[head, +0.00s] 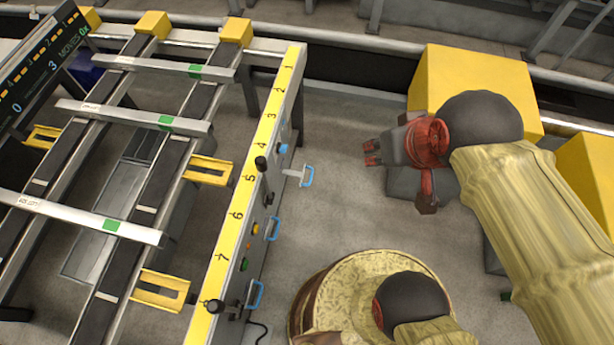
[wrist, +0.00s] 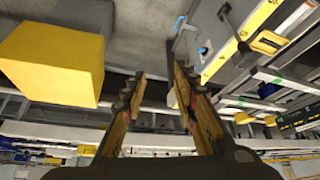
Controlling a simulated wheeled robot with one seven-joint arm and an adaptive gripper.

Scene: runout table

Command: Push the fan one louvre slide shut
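A blue handle (head: 308,176) stands out from the side of the runout table on a pale slide plate (head: 293,173); it sticks out farther than the other blue handles, such as the middle one (head: 273,228) and the near one (head: 257,294). I cannot read which is fan one. In the wrist view a blue handle (wrist: 179,23) shows beyond the fingers, right of centre. My gripper (head: 370,153) is to the right of the protruding handle, apart from it. Its fingers (wrist: 160,76) are spread with nothing between them.
A yellow numbered strip (head: 237,215) tops the table side. Black knobs (head: 261,163) and (head: 214,306) rise beside it. A yellow block (head: 475,75) stands behind my gripper. Bare floor (head: 345,190) lies between gripper and table.

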